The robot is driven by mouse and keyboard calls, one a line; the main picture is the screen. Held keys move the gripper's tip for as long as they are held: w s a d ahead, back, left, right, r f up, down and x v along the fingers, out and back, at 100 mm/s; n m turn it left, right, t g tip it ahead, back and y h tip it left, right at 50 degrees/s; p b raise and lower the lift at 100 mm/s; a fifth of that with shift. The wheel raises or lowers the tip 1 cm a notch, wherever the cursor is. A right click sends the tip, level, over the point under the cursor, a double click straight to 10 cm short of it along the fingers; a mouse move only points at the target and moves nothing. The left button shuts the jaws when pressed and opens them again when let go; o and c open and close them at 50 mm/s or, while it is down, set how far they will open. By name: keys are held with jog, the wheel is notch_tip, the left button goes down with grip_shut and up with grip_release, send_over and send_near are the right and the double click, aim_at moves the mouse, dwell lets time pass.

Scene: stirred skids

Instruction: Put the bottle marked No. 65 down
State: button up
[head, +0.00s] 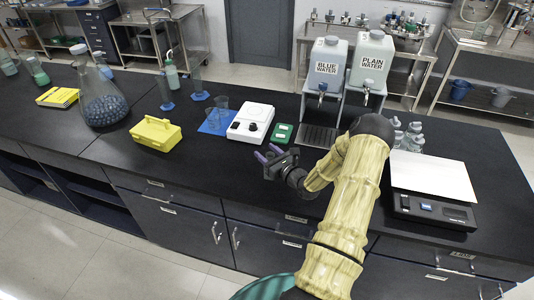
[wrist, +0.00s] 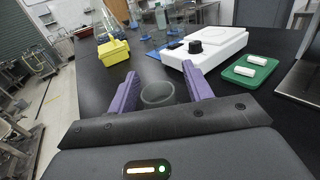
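My gripper (head: 268,154) reaches left over the front part of the black bench. In the wrist view its two purple fingers (wrist: 160,88) stand apart, with a clear round vessel (wrist: 157,94) between them. The vessel's rim shows, close to both fingers; no number is legible on it. I cannot make it out in the head view. Several clear bottles (head: 413,137) stand on the bench to the right of my arm, partly hidden by it. Their markings are too small to read, so I cannot tell which is No. 65.
The white hotplate (head: 250,123), the green tray (head: 281,133) and clear beakers (head: 221,107) on a blue mat (head: 207,128) are behind my gripper. The yellow box (head: 155,134) stands left. A balance (head: 432,209) is right. Bare bench lies between the box and my gripper.

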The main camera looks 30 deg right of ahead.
jog(key=shift+r, duration=0.2)
jog(key=s+d+b, duration=0.1)
jog(key=s+b, duration=0.2)
jog(key=s, duration=0.9)
jog(key=shift+d+b, duration=0.2)
jog(key=shift+b, duration=0.15)
jog(key=shift+w, duration=0.1)
